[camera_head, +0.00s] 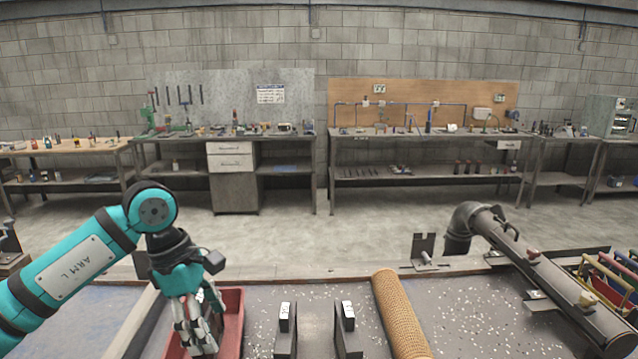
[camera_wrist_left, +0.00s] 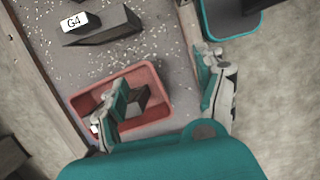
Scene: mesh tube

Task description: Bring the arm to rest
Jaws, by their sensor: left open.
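My left arm (camera_head: 82,262) comes in from the left in the head view, with its elbow bent and the hand pointing down. My left gripper (camera_head: 203,340) hangs over a red tray (camera_head: 236,318), and its fingers cover part of the tray. In the left wrist view my gripper (camera_wrist_left: 163,90) has its fingers spread wide apart with nothing between them at the tips. The tray (camera_wrist_left: 150,72) lies below, and a dark blocky object (camera_wrist_left: 132,100) is in it, partly hidden by one finger. My right gripper is not in view.
A tan mesh tube (camera_head: 401,315) lies on the speckled bench right of two dark upright brackets (camera_head: 285,328) (camera_head: 347,325). A dark pipe (camera_head: 545,275) runs along the right side, near a rack of coloured handles (camera_head: 610,285). Workbenches stand far back by the wall.

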